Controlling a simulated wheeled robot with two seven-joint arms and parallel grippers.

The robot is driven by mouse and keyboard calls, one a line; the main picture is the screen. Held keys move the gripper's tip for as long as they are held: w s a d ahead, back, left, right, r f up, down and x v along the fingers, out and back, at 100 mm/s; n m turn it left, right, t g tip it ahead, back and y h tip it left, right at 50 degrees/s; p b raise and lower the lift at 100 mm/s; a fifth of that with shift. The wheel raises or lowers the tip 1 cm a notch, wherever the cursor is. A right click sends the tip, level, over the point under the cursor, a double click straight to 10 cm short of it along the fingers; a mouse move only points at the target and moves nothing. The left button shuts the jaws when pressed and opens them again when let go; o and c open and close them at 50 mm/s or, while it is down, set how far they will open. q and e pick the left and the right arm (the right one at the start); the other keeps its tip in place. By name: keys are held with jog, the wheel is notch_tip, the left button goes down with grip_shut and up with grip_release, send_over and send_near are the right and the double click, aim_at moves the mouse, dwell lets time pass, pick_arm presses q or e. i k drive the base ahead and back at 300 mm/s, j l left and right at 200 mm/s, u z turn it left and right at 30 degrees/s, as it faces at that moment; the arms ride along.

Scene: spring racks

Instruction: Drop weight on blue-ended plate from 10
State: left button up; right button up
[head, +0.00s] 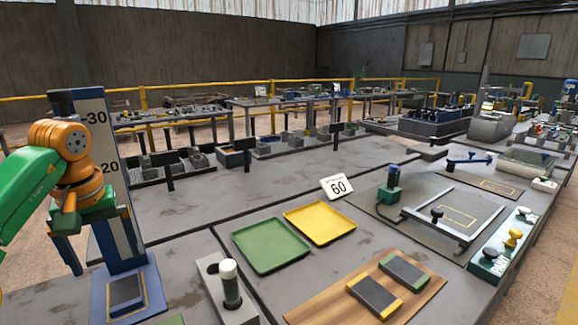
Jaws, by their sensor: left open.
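My left gripper (98,244) is open in front of the drop stand, below the 20 mark, with nothing seen between its fingers. The stand (120,195) is a blue upright with a white scale showing 30 and 20; the 10 mark is not visible. On its blue base lies a dark plate (127,289) inside a yellow outline; whether its ends are blue I cannot tell. A dark cylinder with a white top, perhaps the weight (231,287), stands in a grey holder (240,317). My right gripper is not in view.
A wooden board (325,309) carries a green-ended plate (405,270) and a yellow-ended plate (374,297). A green-based device (389,192) stands at right.

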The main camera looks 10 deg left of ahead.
aim_at(60, 98)
jog(key=k+l, duration=1.05)
jog(key=l, duration=0.3)
